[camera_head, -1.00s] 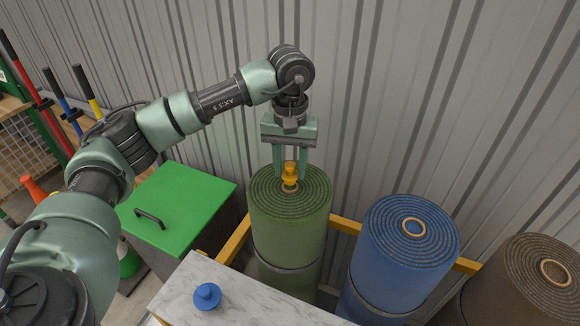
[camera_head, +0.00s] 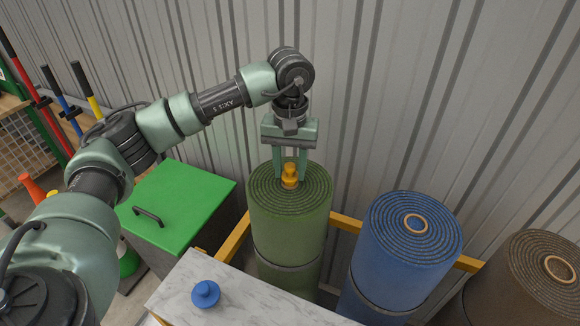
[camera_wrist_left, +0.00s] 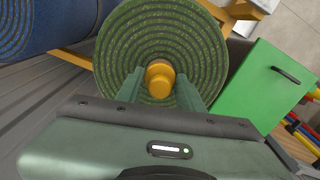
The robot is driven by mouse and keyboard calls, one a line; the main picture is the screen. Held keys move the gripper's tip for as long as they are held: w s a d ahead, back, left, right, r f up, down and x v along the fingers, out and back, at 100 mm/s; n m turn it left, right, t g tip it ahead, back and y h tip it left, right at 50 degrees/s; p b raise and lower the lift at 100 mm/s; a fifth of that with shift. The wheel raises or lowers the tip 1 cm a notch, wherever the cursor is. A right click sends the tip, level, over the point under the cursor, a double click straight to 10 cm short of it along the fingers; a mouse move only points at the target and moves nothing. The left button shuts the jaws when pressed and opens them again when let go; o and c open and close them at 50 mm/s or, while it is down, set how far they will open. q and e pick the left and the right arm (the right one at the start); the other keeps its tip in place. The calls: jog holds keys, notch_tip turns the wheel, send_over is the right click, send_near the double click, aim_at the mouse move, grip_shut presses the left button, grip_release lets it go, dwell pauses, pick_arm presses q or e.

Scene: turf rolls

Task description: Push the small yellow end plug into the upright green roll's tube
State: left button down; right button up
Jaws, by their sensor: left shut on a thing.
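The upright green roll (camera_head: 290,230) stands in the middle of the head view, its spiral top facing up. The small yellow end plug (camera_head: 290,174) is upright at the centre of that top, covering the tube mouth. My left gripper (camera_head: 290,178) points down from above and is shut on the plug, one finger on each side. In the left wrist view the plug (camera_wrist_left: 159,80) sits between the fingertips, over the centre of the green roll (camera_wrist_left: 205,50). How deep the plug is in the tube is hidden. My right gripper does not show.
A blue roll (camera_head: 400,255) and a brown roll (camera_head: 520,280) stand to the right, with open tubes. A blue plug (camera_head: 206,293) lies on a marble-topped table (camera_head: 255,304) in front. A green lidded bin (camera_head: 185,200) is on the left. A corrugated wall (camera_head: 430,90) closes the back.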

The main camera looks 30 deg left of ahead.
aim_at(292, 166)
pick_arm(q)
jog(key=shift+f+b, duration=0.65)
jog(key=shift+f, duration=0.25)
jog(key=shift+s, duration=0.1)
jog(key=c, duration=0.9)
grip_release()
jog(key=shift+o, duration=0.3)
jog(key=shift+d, duration=0.15)
jog(key=shift+f, duration=0.1)
notch_tip(292, 166, up, 8)
jog(key=shift+r+b, duration=0.1)
jog(key=shift+b, duration=0.4)
jog(key=shift+r, duration=0.1)
